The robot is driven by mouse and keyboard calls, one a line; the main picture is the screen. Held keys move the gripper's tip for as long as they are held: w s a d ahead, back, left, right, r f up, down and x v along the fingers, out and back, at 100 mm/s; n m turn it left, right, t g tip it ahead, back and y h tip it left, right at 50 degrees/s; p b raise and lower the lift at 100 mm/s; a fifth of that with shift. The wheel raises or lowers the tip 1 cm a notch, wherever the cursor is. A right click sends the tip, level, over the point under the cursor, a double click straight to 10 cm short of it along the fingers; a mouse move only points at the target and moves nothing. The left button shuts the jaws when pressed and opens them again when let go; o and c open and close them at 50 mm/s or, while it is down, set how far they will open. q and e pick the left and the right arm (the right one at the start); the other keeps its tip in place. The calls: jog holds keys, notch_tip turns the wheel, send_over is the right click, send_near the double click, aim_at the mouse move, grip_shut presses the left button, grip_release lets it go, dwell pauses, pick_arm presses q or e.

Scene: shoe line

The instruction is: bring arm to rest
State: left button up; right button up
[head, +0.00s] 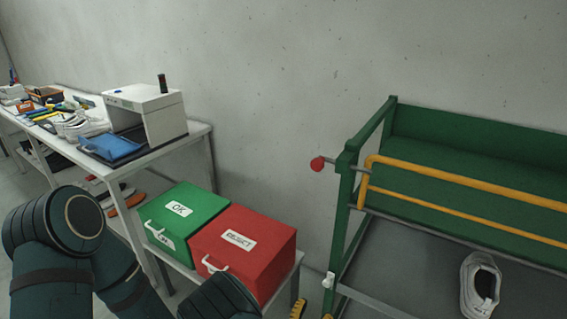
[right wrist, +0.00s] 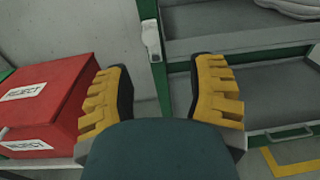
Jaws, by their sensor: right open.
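My right gripper (head: 313,311) shows only by its yellow fingertips at the bottom edge of the head view. In the right wrist view its two yellow-padded fingers (right wrist: 160,75) stand wide apart with nothing between them. It is in front of the gap between the red REJECT box (head: 245,250) and the green rack (head: 345,200). The REJECT box also shows at the left of the right wrist view (right wrist: 68,92). My left gripper is in neither view. Dark teal links of my own arms fill the lower left of the head view.
A green OK box (head: 205,205) stands left of the REJECT box on a low bench. A white table (head: 190,135) behind carries a white booth (head: 150,112), a blue tray (head: 112,147) and shoes. A white shoe (head: 480,285) lies on the rack, which has yellow rails (head: 450,178).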

jog(key=s+d+f+m+g+h, duration=0.2)
jog(key=s+d+f+m+g, duration=0.3)
jog(key=s+d+m+g, duration=0.4)
jog(key=s+a+f+m+g+y, duration=0.2)
jog(key=s+m+g+y, duration=0.1)
jog(key=s+g, duration=0.3)
jog(key=s+a+f+m+g+y, duration=0.2)
jog(key=s+m+g+y, duration=0.15)
jog(key=s, duration=0.45)
jog(key=s+a+r+m+y, duration=0.1)
jog(key=a+m+y, duration=0.4)
jog(key=y, duration=0.1)
jog(key=w+r+m+t+y, duration=0.3)
jog(key=w+r+m+t, duration=0.2)
jog(key=w+m, duration=0.3)
jog(key=shift+a+m+t+y, duration=0.2)
jog(key=shift+m+t+y, duration=0.2)
jog(key=shift+m, duration=0.65)
jog(key=shift+c, duration=0.9)
jog(key=shift+d, duration=0.1)
